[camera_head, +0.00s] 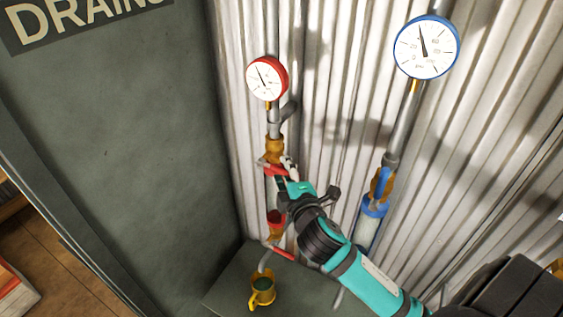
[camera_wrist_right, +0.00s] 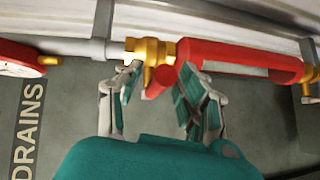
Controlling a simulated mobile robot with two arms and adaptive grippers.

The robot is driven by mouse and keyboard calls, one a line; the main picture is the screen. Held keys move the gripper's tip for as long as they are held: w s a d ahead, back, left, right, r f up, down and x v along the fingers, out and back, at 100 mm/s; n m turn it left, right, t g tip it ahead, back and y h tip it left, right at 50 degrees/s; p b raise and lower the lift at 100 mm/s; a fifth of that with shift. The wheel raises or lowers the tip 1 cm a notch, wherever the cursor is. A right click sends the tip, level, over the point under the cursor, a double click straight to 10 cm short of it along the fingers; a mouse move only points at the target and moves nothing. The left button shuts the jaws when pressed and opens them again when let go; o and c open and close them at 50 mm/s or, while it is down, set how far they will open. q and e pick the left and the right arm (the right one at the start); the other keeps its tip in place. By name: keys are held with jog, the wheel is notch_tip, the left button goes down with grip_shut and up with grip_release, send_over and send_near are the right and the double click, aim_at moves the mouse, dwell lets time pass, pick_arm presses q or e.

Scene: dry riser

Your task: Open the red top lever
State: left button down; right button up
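The red top lever (camera_head: 272,168) is at the brass valve (camera_head: 273,149) on the red-gauge riser, partly hidden by my right gripper (camera_head: 284,174) in the head view. In the right wrist view, the lever's red end (camera_wrist_right: 158,81) shows beside the brass valve body (camera_wrist_right: 150,48). My right gripper (camera_wrist_right: 160,74) is open there, its two fingers on either side of the lever end. A gap shows between the lever and the right finger; whether the left finger touches the brass is unclear. My left gripper is in neither view.
A red pipe section (camera_wrist_right: 240,58) runs on from the valve. A lower red lever (camera_head: 278,252) and a yellow cup-like outlet (camera_head: 262,291) are below. The blue-gauge (camera_head: 426,47) riser stands to the right. A grey panel marked DRAINS (camera_head: 120,130) is on the left.

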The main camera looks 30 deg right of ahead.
jog(key=shift+s+a+r, duration=0.15)
jog(key=shift+s+r, duration=0.05)
jog(key=shift+s, duration=0.05)
jog(key=shift+w, duration=0.1)
grip_shut()
